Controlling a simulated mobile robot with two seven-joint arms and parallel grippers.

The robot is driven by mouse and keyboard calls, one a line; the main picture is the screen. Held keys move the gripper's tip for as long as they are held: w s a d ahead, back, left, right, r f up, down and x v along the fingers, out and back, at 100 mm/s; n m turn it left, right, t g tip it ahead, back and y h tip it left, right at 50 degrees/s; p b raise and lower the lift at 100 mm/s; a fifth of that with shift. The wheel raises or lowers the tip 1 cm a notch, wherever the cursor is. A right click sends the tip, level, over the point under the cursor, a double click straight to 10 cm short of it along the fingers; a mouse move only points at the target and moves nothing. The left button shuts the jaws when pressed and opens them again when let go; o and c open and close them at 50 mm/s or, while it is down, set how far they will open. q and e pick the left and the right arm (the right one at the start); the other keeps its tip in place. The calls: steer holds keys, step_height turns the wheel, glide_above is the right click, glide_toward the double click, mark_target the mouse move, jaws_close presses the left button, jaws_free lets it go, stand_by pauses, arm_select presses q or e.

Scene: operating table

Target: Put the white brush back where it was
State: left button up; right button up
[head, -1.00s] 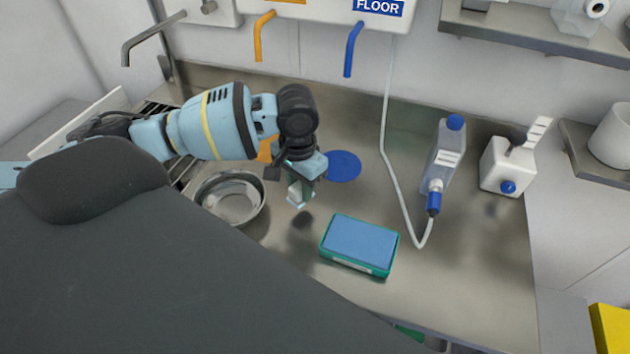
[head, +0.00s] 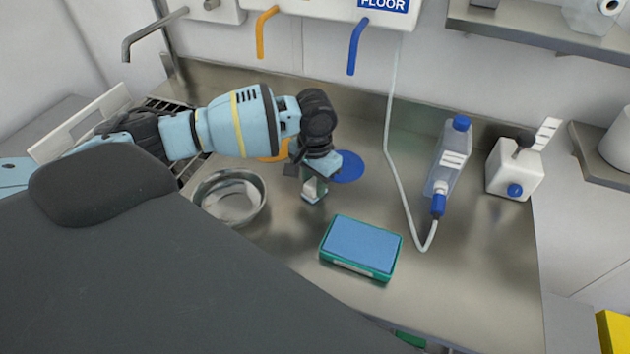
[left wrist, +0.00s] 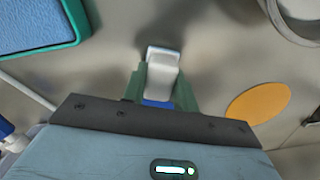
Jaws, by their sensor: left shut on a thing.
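My left gripper (head: 312,178) is shut on the white brush (head: 314,191), low over the steel worktop between the metal bowl and the green-edged tray. In the left wrist view, the white brush (left wrist: 163,66) sits between my left gripper's two fingers (left wrist: 162,88), with a blue part near the palm. The gripper hides part of the brush, and I cannot tell whether it touches the worktop. My right gripper is not in view.
A metal bowl (head: 232,198) stands left of the brush. A green tray with a blue pad (head: 361,246) lies to its front right. A blue disc (head: 349,168) lies behind, beside an orange disc (left wrist: 258,104).

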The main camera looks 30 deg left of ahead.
mark_target(315, 182)
arm_select(q)
steer(key=o, duration=0.9)
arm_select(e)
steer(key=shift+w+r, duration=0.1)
arm_select(q)
steer(key=shift+r, duration=0.45)
steer(key=shift+w+r+p, duration=0.1)
steer(key=shift+r+p, duration=0.5)
steer(key=shift+r, duration=5.05)
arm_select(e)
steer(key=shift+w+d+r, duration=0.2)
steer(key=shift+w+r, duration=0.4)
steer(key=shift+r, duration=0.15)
